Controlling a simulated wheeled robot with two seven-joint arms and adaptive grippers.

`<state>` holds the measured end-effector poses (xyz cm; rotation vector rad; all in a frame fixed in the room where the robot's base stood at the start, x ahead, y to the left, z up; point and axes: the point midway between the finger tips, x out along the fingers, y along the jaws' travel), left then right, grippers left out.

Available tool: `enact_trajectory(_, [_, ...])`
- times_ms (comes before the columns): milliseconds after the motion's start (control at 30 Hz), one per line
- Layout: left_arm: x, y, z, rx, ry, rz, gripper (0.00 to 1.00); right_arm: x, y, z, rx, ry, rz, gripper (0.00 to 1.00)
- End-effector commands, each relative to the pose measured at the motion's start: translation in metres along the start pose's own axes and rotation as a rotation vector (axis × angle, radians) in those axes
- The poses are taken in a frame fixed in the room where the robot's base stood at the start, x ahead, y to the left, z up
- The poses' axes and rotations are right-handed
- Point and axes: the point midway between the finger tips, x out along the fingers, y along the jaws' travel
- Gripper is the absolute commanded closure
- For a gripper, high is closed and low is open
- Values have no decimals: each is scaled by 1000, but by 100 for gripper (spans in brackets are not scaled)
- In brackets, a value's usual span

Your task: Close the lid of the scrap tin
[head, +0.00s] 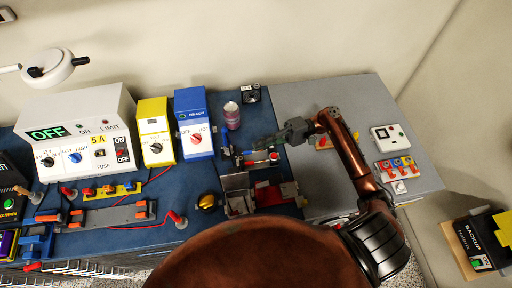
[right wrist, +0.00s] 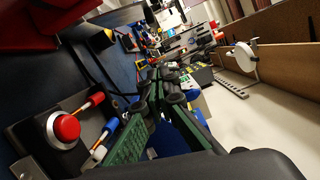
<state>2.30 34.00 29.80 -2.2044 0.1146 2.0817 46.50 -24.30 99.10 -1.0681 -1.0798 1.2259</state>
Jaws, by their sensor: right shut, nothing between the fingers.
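What looks like the scrap tin is a small grey metal box (head: 240,203) on the blue mat in the head view, with a pale lid panel (head: 236,181) standing open at its far side. Whether this is the tin is hard to tell at this size. My left gripper is not in view.
A red button on a dark box (head: 274,156) lies just below my right gripper; the button also shows in the right wrist view (right wrist: 66,127). A pinkish can (head: 232,115), blue instrument (head: 195,125) and red block (head: 275,195) stand close. The grey tabletop at right has free room.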

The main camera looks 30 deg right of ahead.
Motion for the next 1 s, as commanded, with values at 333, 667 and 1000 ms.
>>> enact_trajectory(333, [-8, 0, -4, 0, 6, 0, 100, 72, -2, 1, -2, -3, -2, 100])
enact_trajectory(667, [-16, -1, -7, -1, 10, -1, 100, 88, -1, 35, 1, 0, -1, 100])
enact_trajectory(1000, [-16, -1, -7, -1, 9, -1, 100, 89, 0, 39, 0, 0, -1, 100])
